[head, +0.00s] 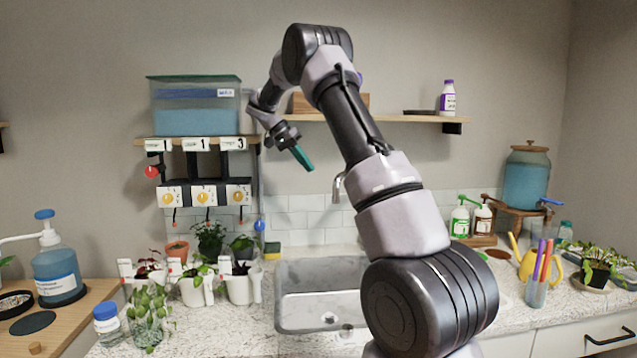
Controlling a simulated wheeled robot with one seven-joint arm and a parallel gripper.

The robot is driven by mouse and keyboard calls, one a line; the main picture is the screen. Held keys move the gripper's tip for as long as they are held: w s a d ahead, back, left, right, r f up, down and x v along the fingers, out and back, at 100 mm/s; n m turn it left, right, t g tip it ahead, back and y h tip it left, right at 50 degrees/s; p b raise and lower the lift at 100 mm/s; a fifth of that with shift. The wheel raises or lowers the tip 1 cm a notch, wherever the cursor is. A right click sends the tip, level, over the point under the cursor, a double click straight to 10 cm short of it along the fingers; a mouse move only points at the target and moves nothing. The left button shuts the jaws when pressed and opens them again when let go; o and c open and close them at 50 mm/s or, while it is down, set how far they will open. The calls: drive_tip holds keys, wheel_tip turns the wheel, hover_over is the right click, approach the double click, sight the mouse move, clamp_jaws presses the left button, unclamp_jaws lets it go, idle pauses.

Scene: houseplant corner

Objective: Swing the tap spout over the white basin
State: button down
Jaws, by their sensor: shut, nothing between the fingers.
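The metal tap spout (338,188) shows just left of my arm, its tip above the back of the sink; the rest of the tap is hidden behind my arm. The grey sink basin (302,312) is set in the counter below it, with a drain in its floor. My arm covers the sink's right side, and I cannot make out a white basin. My gripper (306,160) has teal fingers, shut and empty. It is in the air, up and to the left of the spout in the picture, apart from it.
Potted plants (240,285) crowd the counter left of the sink. A wall shelf (400,118) runs behind my arm. A dispenser rack (205,192) with a blue tank (195,122) hangs at left. Soap bottles (460,220) and a yellow watering can (528,262) stand at right.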

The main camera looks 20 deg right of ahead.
drive_tip(key=x, duration=0.9)
drive_tip(key=shift+d+f, duration=0.25)
drive_tip(key=shift+f, duration=0.05)
drive_tip(key=shift+s, duration=0.25)
